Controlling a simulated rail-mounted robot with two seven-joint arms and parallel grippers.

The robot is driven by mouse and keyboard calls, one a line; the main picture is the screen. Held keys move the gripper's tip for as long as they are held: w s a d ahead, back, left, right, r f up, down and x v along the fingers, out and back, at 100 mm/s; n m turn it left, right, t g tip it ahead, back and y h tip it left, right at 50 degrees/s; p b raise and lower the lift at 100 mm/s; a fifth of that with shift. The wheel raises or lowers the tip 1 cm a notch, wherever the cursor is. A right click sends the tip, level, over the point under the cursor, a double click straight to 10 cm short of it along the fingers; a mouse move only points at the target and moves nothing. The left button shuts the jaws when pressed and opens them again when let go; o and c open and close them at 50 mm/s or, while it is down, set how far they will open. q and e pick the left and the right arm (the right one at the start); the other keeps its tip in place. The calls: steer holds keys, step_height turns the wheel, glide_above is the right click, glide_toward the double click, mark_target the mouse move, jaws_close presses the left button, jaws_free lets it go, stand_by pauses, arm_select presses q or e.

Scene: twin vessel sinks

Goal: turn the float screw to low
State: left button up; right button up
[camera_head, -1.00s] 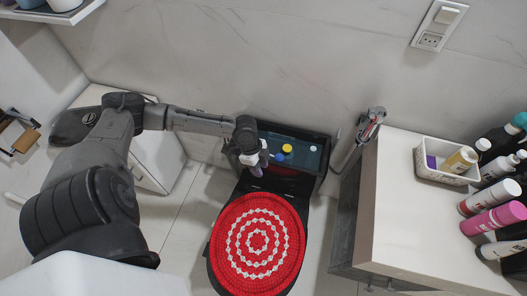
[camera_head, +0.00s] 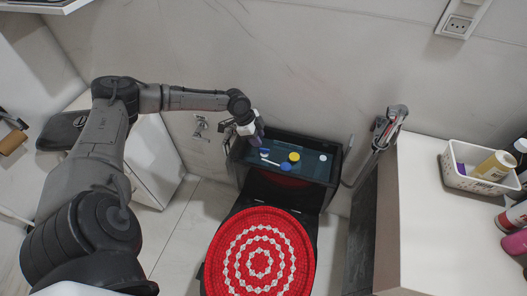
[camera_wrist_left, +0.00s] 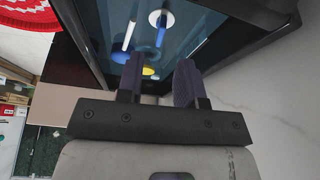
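The open cistern (camera_head: 333,172) behind the toilet holds small fittings: a yellow round piece (camera_head: 294,156), a blue piece (camera_head: 286,167), another blue piece (camera_head: 265,152) beside a white rod, and a white round piece (camera_head: 322,158). I cannot tell which is the float screw. My left gripper (camera_head: 257,140) is over the cistern's back left corner. In the left wrist view my left gripper (camera_wrist_left: 160,66) is open, with nothing between its fingers; the yellow piece (camera_wrist_left: 149,71) shows beyond the gap. The white rod (camera_wrist_left: 130,35) also shows there. My right gripper is out of view.
The toilet lid has a red and white round cover (camera_head: 260,258). A hand sprayer (camera_head: 389,125) hangs on the wall at the right. A counter (camera_head: 432,215) with a white basket (camera_head: 470,180) and bottles stands further right. The wall is close behind the cistern.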

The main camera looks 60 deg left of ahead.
mark_target(263, 149)
arm_select(q)
steer(key=b+x, duration=0.1)
steer(key=x, duration=0.3)
steer(key=shift+f+b, duration=0.15)
steer(key=shift+b, duration=0.15)
steer(key=shift+b+x, duration=0.3)
steer(key=shift+x, duration=0.55)
steer(key=shift+w, duration=0.1)
steer(key=shift+c, duration=0.4)
jaws_close()
